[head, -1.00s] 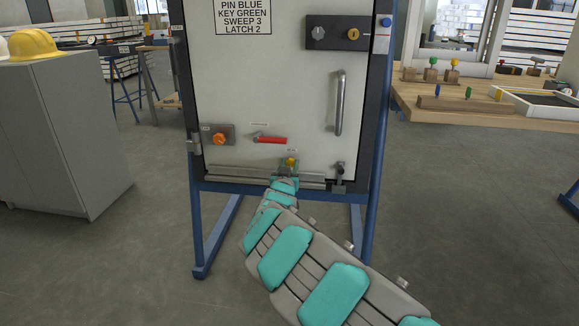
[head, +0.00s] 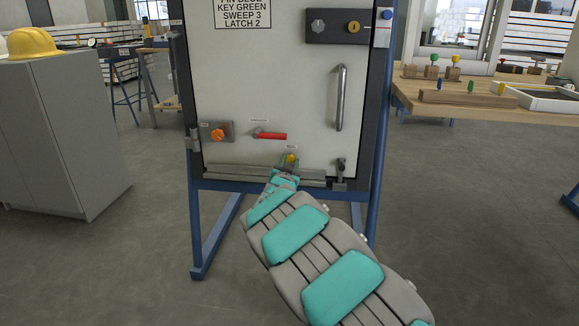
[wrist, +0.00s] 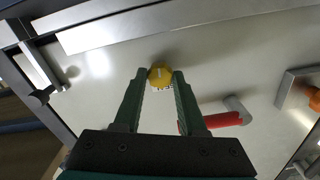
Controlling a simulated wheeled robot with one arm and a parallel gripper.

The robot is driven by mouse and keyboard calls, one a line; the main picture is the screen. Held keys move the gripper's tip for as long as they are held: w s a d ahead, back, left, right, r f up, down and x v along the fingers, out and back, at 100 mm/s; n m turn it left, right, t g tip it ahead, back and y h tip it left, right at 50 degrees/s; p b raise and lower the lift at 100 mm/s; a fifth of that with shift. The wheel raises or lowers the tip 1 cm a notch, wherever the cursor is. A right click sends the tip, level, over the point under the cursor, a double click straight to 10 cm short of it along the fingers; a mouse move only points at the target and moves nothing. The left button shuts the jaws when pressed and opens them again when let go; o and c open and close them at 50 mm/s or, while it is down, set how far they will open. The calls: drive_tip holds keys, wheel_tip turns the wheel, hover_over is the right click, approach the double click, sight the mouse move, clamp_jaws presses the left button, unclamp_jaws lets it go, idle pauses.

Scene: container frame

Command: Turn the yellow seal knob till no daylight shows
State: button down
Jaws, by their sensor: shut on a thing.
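The yellow seal knob (head: 291,158) sits low on the pale door panel (head: 240,80), just above the grey rail (head: 235,172) along its bottom edge. In the wrist view the knob (wrist: 160,72) is round with a pale mark on its face, and it lies between my two dark green fingertips. My gripper (wrist: 159,78) is shut on the knob; in the head view my gripper (head: 288,167) reaches it from below and partly hides it. The rail also shows in the wrist view (wrist: 180,20). I cannot make out any daylight along the bottom edge.
A red lever (head: 271,136) is up left of the knob, and an orange knob (head: 217,135) is farther left. A bolt (head: 340,172) stands at the lower right, below a long handle (head: 341,98). A grey cabinet (head: 70,130) is at left, a workbench (head: 450,108) at right.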

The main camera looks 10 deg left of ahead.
drive_tip(key=shift+c, duration=2.3)
unclamp_jaws()
drive_tip(key=shift+s, duration=0.1)
drive_tip(key=s, duration=0.7)
drive_tip(key=shift+s+a, duration=0.15)
drive_tip(key=shift+s, duration=0.15)
